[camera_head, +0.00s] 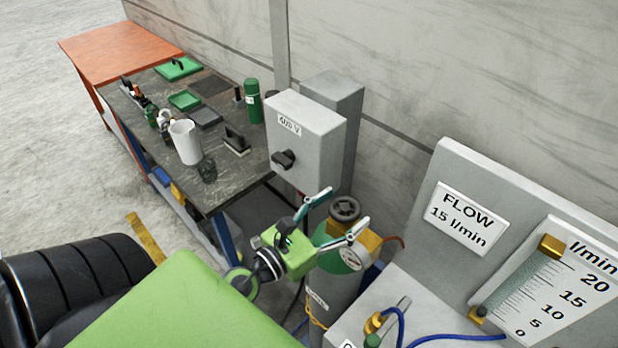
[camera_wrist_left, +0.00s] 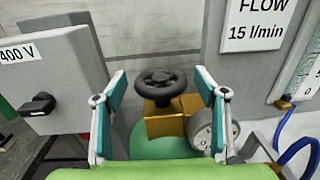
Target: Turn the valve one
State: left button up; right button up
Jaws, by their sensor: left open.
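The valve is a dark round handwheel (camera_head: 345,209) on a brass fitting (camera_head: 366,240) at the top of a grey gas cylinder (camera_head: 338,290) with a green shoulder. In the left wrist view the handwheel (camera_wrist_left: 161,83) sits in the middle, above its brass block (camera_wrist_left: 165,119). A round gauge (camera_wrist_left: 214,131) is beside the block, partly behind the right finger. My left gripper (camera_head: 338,212) is open, with its fingers on either side of the handwheel in the picture. In the left wrist view the gripper (camera_wrist_left: 160,85) shows clear gaps between both fingers and the wheel. My right gripper is not in view.
A grey 400 V box (camera_head: 305,130) with a black knob is on the wall to the left. A flow panel (camera_head: 462,215) with a scale stands to the right, with blue hoses (camera_head: 455,339). A dark workbench (camera_head: 222,180) with cups and tools is at the left.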

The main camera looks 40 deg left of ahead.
pick_arm(q)
jog(key=s+a, duration=0.2)
jog(key=s, duration=0.8)
jog(key=shift+s, duration=0.25)
jog(key=shift+a, duration=0.1)
